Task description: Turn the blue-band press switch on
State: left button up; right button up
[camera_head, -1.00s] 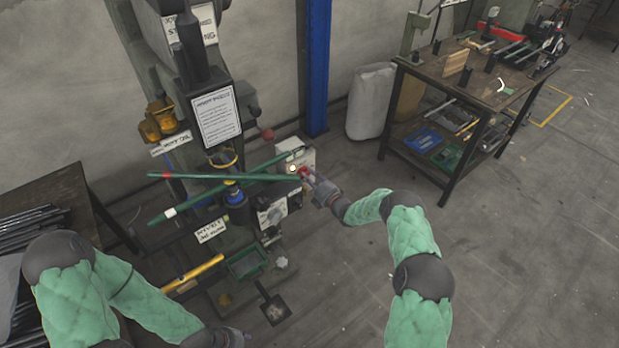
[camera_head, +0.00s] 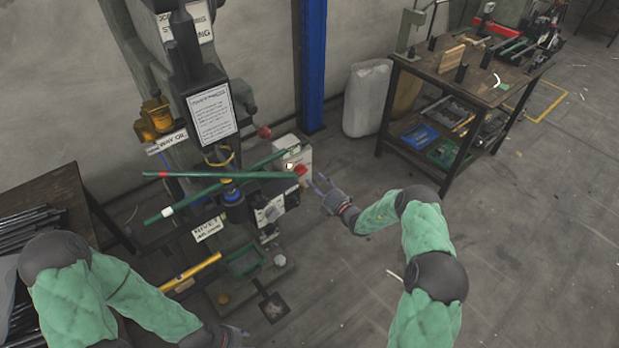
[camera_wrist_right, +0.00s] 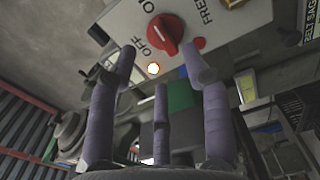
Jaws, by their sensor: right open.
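The press (camera_head: 211,112) stands at centre-left in the head view, with a blue band (camera_head: 232,193) on its lower spindle. At its right side is a pale switch box (camera_head: 295,153) with a red knob (camera_head: 300,170).
Green bars (camera_head: 220,174) cross in front of the press, close to the switch box. A blue post (camera_head: 313,65) rises behind. A workbench (camera_head: 455,75) with tools stands at the right, another table (camera_head: 60,195) at the left.

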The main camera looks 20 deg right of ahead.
jog(key=v, duration=0.5)
jog(key=shift+s+d, duration=0.1)
jog(key=shift+s, duration=0.25)
